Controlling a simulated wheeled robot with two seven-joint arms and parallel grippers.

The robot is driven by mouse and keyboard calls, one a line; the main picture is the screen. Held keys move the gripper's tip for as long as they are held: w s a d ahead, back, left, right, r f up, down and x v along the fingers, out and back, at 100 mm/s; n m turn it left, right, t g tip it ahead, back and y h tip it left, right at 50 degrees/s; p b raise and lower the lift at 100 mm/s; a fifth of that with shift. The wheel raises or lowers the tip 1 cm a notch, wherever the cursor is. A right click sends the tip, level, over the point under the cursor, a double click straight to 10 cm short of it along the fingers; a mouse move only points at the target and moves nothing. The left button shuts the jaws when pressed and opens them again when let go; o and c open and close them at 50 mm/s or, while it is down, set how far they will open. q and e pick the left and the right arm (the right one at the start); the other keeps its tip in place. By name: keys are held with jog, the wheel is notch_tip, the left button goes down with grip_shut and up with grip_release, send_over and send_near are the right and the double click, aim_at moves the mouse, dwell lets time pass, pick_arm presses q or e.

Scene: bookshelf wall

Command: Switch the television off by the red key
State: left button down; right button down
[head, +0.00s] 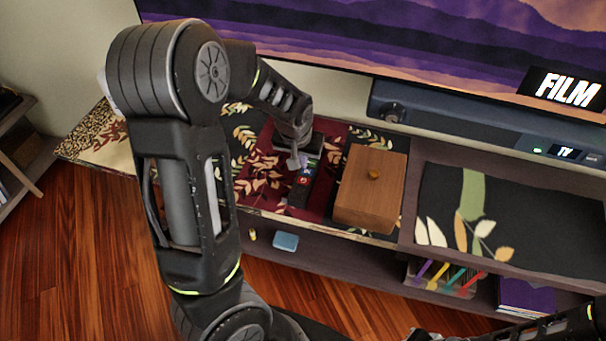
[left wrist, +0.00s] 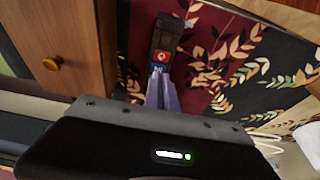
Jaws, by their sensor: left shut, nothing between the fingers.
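The television (head: 400,40) is on at the top of the head view, showing a purple landscape and the word FILM. A dark remote (head: 300,187) lies on the dark red leafy cloth on the cabinet top. In the left wrist view the remote (left wrist: 168,35) shows its red key (left wrist: 161,56) near the end facing my gripper. My left gripper (head: 296,163) is shut and empty over the remote. Its fingertips (left wrist: 161,74) appear just short of the red key; I cannot tell whether they touch the remote. Of my right arm, only a dark part shows at the bottom right; its fingers cannot be made out.
A wooden box with a round knob (head: 372,185) stands just right of the remote. A dark soundbar (head: 480,125) with a green light and a TV display runs below the screen. Shelves below hold a blue item (head: 285,242) and coloured pens (head: 445,275).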

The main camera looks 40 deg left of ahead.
aim_at(304, 179)
pick_arm(q)
jog(key=x, duration=0.5)
jog(key=s+x, duration=0.1)
jog(key=x, duration=0.1)
jog(key=shift+w+d+f, duration=0.1)
jog(key=shift+d+f, duration=0.05)
jog(key=shift+f, duration=0.3)
